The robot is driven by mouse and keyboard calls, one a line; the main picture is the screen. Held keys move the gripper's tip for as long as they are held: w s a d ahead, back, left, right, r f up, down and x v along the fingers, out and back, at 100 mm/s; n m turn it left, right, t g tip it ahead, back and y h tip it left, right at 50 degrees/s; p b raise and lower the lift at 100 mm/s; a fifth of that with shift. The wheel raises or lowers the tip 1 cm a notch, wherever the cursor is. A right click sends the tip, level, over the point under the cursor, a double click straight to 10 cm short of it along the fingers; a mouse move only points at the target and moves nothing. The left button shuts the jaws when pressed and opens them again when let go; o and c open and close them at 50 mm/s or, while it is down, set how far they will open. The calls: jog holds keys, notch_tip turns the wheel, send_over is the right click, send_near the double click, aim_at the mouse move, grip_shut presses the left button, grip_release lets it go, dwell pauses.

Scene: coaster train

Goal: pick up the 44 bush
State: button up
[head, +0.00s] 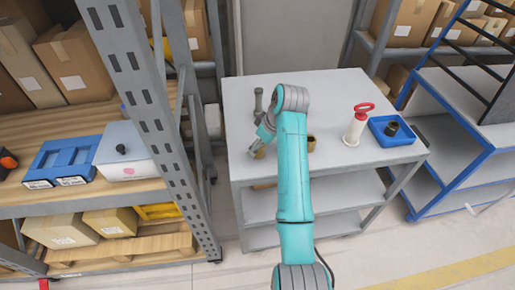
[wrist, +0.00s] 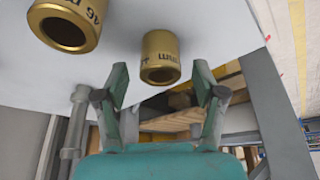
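A brass bush (wrist: 160,58) shows ahead of my gripper in the wrist view, centred between the fingers; its marking reads "4" and "mm", the rest turned out of sight. A second brass bush (wrist: 66,24), marked 46, is at the upper left and partly cut off. Both are on the grey table (head: 345,88). In the head view a brass bush (head: 260,153) shows beside my gripper (head: 256,146), and another bush (head: 311,142) is right of my arm. My gripper (wrist: 160,84) is open and empty, its fingertips just short of the centred bush.
A white cylinder with a red handle (head: 356,128) and a blue tray (head: 408,139) holding a black ring (head: 391,129) stand at the table's right. A shelf upright (head: 150,122) rises left of the table. The table's front left is close to my arm.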

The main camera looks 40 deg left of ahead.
jog(key=c, duration=1.2)
jog(key=shift+c, duration=0.2)
